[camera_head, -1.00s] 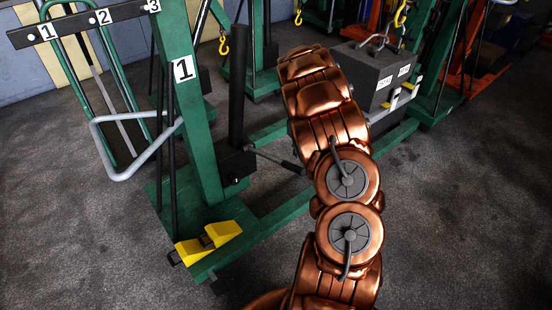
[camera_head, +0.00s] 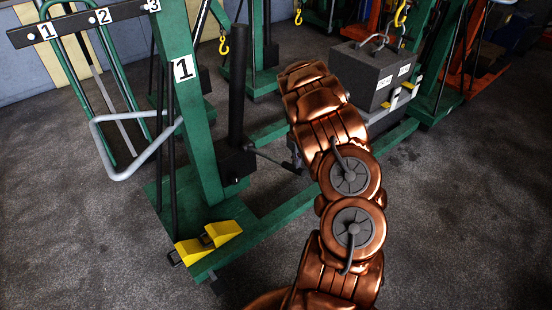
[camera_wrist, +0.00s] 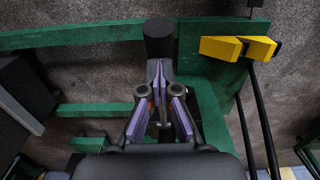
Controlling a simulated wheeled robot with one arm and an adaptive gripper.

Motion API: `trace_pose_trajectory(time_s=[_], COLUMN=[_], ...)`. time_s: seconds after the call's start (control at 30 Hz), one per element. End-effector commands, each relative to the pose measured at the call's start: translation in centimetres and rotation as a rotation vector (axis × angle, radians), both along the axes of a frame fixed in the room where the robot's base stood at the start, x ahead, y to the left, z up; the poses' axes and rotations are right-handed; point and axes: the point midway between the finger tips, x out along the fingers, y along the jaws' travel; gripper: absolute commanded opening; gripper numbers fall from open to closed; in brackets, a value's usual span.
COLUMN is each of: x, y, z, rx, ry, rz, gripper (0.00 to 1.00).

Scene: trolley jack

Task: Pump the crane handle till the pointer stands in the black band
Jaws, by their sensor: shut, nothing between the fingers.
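The green crane marked 1 (camera_head: 195,110) stands at left of centre in the head view. Its pump handle (camera_head: 272,159) slopes out to the right from the mast foot, and my arm hides its outer end. I cannot make out the pointer or the black band.
Two yellow pedals (camera_head: 208,240) sit at the mast foot. A dark labelled weight block (camera_head: 377,75) stands right of my arm. A grey tubular frame (camera_head: 115,150) is at left, below a numbered bar (camera_head: 85,22). Other cranes stand behind. The floor at front right is clear.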

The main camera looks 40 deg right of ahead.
Motion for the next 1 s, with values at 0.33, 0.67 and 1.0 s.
trace_pose_trajectory(time_s=[0.33,0.67,1.0], x=[0.0,0.0,0.0], y=[0.2,0.1,0.1], z=[-2.5,-4.6,-6.8], rx=[0.004,0.002,0.001], ry=[0.003,0.001,0.001], rz=[0.001,-0.001,0.001], gripper=[0.0,0.0,0.0])
